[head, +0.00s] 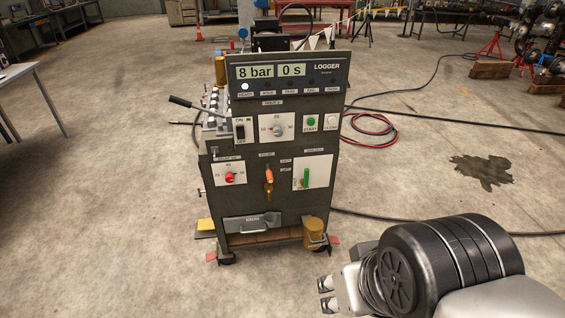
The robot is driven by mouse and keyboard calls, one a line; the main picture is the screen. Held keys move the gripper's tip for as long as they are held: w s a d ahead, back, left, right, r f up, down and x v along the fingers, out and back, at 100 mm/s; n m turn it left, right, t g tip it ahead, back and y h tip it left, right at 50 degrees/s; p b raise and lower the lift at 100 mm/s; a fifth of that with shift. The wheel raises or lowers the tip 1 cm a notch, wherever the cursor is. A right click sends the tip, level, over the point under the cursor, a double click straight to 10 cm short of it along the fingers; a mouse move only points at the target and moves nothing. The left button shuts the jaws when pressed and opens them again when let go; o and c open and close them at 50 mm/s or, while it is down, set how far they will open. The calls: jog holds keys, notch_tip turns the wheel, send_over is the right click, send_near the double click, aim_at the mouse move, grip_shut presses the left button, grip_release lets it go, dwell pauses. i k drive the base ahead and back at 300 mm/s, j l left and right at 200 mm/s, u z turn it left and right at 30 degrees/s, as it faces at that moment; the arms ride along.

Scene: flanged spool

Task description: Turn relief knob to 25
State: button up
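The logger cart (215,207) stands upright in the middle of the head view, its dark panel facing me. A red knob (230,177) sits on a white dial plate at the panel's lower left; its label and scale are too small to read surely, so I cannot tell its setting. A grey knob (278,131) sits on another white plate above and right of it. The display (265,71) reads 8 bar and 0 s. My gripper (325,294) is at lower right, apart from the cart, with its two fingertips spread and nothing between them.
A green handle (306,177) and an orange handle (269,175) are right of the red knob. A black lever (188,104) sticks out left. A brass-coloured canister (313,231) is at lower right. Cables (420,118) lie on the floor. The floor before the cart is clear.

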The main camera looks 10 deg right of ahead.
aim_at(228, 178)
jog(key=i+l+u, duration=0.1)
jog(key=i+u, duration=0.2)
jog(key=i, duration=0.15)
jog(key=i+l+u, duration=0.3)
jog(key=i, duration=0.2)
jog(key=j, duration=0.1)
